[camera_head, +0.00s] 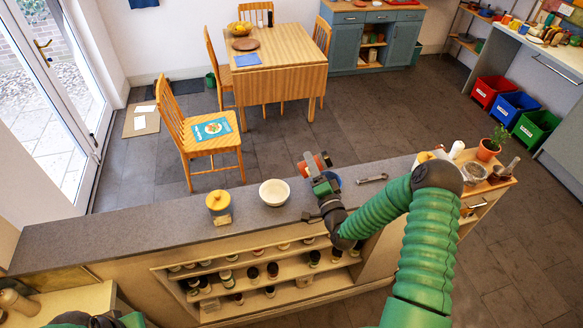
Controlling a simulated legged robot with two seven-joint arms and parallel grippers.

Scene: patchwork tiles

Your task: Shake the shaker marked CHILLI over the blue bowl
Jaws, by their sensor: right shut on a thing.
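My right gripper (317,176) is above the grey counter (130,228), shut on a small reddish-orange shaker (312,163) with a dark end. The shaker looks tilted. Any writing on it is too small to read. A blue bowl (334,180) shows only in part just behind and to the right of the gripper, which hides the rest. The shaker appears above and near the bowl; I cannot tell whether it is directly over it. Green and dark parts of my left arm show at the bottom left edge, but its gripper is out of view.
A metal tool (371,178) lies to the right. Several dark jars (253,273) fill the shelves below. A potted plant (489,149) stands at the right end.

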